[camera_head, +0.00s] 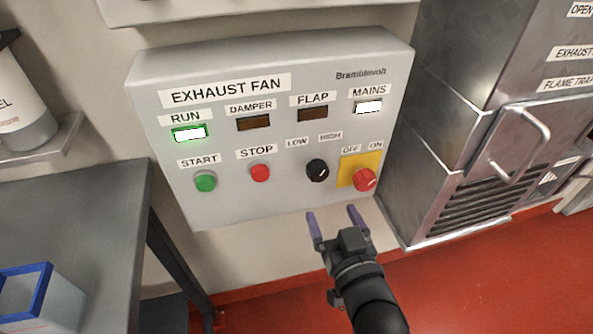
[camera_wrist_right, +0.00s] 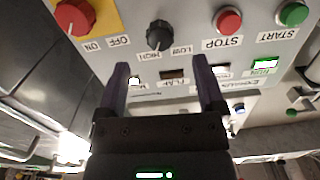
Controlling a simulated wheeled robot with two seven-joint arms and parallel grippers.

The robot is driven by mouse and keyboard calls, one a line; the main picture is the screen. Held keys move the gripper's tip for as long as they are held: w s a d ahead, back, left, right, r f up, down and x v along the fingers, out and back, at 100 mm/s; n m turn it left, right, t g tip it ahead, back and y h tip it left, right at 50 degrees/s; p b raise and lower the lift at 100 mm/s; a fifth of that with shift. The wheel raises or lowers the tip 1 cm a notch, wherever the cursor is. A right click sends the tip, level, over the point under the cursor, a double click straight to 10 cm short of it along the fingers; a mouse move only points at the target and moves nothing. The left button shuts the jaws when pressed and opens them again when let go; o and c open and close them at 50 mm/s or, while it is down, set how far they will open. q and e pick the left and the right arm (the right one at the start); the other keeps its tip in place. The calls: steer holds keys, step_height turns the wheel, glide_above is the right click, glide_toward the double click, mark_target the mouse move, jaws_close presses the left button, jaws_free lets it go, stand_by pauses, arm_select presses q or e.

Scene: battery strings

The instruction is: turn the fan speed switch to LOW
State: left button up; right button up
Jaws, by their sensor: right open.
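The fan speed switch is a black knob (camera_head: 317,170) under the LOW (camera_head: 297,143) and HIGH (camera_head: 330,137) labels on the grey EXHAUST FAN panel (camera_head: 220,206). A small pale mark shows on the knob, but I cannot read its setting surely. My right gripper (camera_head: 333,213) is open and empty, below the knob and apart from it, fingers pointing up toward the panel. In the right wrist view the panel appears upside down, and the knob (camera_wrist_right: 159,36) sits beyond and between the open fingertips (camera_wrist_right: 160,68). My left gripper is not in view.
Red mains switch (camera_head: 364,179) on a yellow plate is just right of the knob; red STOP (camera_head: 260,172) and green START (camera_head: 205,181) buttons are left. RUN (camera_head: 189,133) and MAINS (camera_head: 368,106) lamps are lit. Steel cabinet (camera_head: 460,130) stands right, grey table (camera_head: 80,200) left.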

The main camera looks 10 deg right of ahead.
mark_target(320, 176)
steer(key=w, duration=0.3)
steer(key=w+b, duration=0.1)
steer(key=w, duration=0.2)
steer(key=w+r+b, duration=0.1)
steer(key=w, duration=0.2)
steer(key=shift+w+r, duration=0.1)
steer(key=shift+w, duration=0.3)
jaws_close()
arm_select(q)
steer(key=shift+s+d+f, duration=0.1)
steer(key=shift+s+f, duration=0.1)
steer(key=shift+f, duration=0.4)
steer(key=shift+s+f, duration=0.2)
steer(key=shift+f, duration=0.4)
